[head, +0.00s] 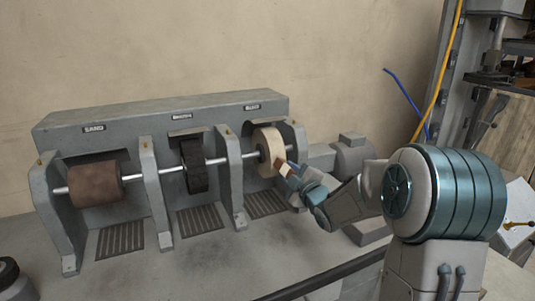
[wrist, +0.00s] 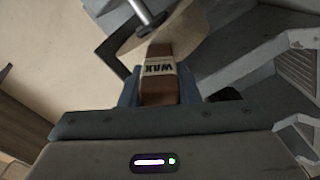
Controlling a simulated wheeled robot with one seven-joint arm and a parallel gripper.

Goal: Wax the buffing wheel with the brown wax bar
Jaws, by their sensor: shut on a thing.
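The buffing wheel (head: 268,151) is a pale cream disc at the right end of the machine's shaft, under a label that seems to read BUFF. In the wrist view the buffing wheel (wrist: 190,32) is just beyond my fingers. My gripper (head: 292,174) is at the lower right side of the wheel. It is shut on the brown wax bar (head: 284,168), which has a pale label band reading WAX. In the wrist view the wax bar (wrist: 160,90) points at the wheel, and its far end appears to meet the wheel's rim. I cannot tell how firmly they touch.
The grey machine (head: 152,120) also carries a brown sanding drum (head: 96,184) and a black brush wheel (head: 194,166) on one shaft (head: 133,176). Grey uprights stand between the wheels. A motor (head: 352,158) sits right of the buffing wheel, close behind my arm.

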